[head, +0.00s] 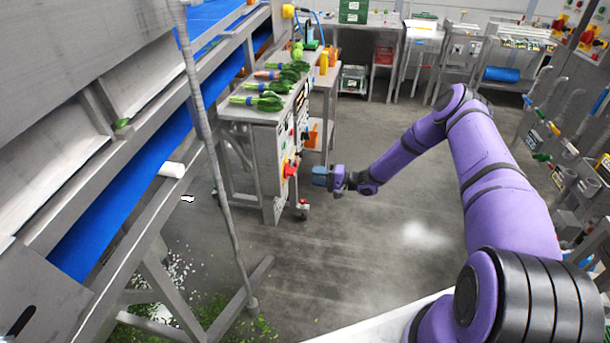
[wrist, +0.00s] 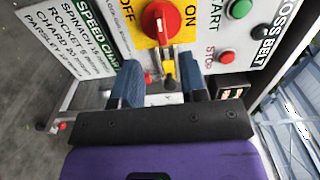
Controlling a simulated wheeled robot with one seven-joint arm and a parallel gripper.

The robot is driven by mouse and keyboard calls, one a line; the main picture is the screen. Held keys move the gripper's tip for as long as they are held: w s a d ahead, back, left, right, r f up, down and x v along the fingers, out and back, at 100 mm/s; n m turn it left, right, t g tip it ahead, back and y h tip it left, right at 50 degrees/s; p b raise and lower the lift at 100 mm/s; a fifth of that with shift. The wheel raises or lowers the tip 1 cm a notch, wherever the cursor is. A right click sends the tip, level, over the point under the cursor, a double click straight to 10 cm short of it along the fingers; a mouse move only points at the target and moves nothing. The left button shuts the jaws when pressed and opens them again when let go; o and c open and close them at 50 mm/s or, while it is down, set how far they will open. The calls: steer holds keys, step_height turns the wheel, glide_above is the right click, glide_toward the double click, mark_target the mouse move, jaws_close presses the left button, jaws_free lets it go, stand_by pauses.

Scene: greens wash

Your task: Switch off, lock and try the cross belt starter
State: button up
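The starter panel fills the top of the wrist view, with a CROSS BELT label (wrist: 272,40) at right. Its red rotary switch (wrist: 158,20) sits on a yellow plate marked OFF at left and ON at right. I cannot tell for sure which mark it points to. A narrow yellow and red part (wrist: 168,68) shows below the switch; whether it is attached is unclear. A green START button (wrist: 239,9) and red STOP button (wrist: 227,56) are to the right. My gripper (wrist: 160,74) is open and empty, its blue fingers facing the panel just below the switch. In the head view, my gripper (head: 318,174) is just right of the red switch (head: 290,168).
A speed chart (wrist: 70,40) is on the panel's left. Bunches of greens (head: 262,102) lie on the cabinet top. A blue conveyor belt (head: 120,195) and its frame stand at left, with a slanting pole (head: 208,130). Open floor (head: 390,270) lies right of the cabinet.

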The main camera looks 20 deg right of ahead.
steer(key=shift+v, duration=1.2)
